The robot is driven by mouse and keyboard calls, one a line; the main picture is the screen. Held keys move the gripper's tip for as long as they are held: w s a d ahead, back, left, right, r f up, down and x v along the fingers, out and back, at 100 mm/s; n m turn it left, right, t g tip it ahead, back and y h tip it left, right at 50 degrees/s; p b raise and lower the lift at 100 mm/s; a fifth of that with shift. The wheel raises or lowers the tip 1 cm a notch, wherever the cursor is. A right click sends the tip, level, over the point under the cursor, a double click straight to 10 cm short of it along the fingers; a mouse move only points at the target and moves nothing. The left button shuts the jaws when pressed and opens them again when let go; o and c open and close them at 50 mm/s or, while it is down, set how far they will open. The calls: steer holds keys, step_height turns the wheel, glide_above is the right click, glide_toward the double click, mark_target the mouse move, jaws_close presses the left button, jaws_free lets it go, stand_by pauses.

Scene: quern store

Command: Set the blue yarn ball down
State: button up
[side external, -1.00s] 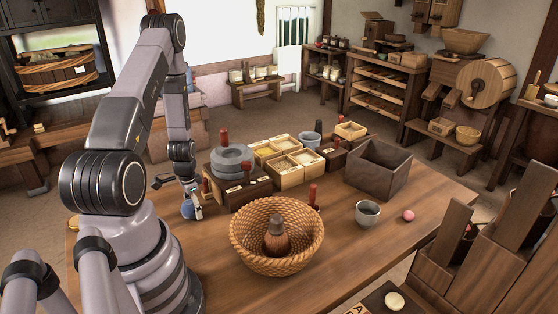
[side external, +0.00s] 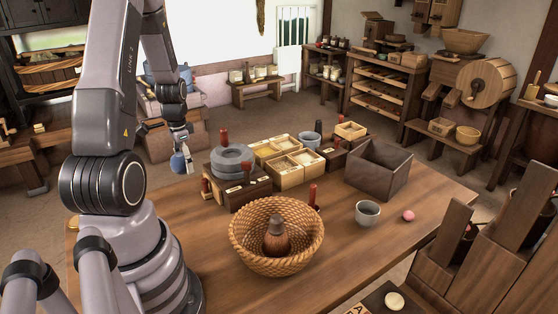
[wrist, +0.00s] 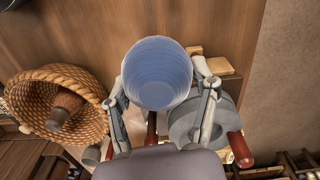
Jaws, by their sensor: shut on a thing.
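The blue yarn ball (side external: 178,162) hangs from my gripper (side external: 183,150), near the far left edge of the table in the side view. In the wrist view the ball (wrist: 158,72) sits between the two fingers of my gripper (wrist: 162,85), which are shut on it. Wooden tabletop shows around the ball in the wrist view, and the ball appears raised clear of it. The exact height is hard to judge.
On the table (side external: 370,252) stand a woven basket (side external: 243,245) holding a brown brush-like thing, a grey stone quern (side external: 232,155), small wooden boxes (side external: 285,170), a dark open box (side external: 380,168), a grey cup (side external: 368,214) and a pink ball (side external: 408,216). The front right tabletop is mostly bare.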

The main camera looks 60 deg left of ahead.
step_height(320, 180, up, 3)
steer(key=shift+f, duration=0.2)
steer(key=w+d+m, duration=0.9)
steer(key=w+m, duration=0.1)
steer(key=w, duration=0.4)
steer(key=w+d+m, duration=0.9)
steer(key=w+m, duration=0.1)
steer(key=w, duration=0.4)
glide_above(335, 194)
steer(key=shift+n, duration=0.3)
steer(key=f, duration=1.4)
steer(key=shift+s+f, duration=0.2)
steer(key=shift+f, duration=0.15)
steer(key=shift+w+f, duration=0.15)
steer(key=shift+f, duration=1.5)
steer(key=shift+f, duration=0.1)
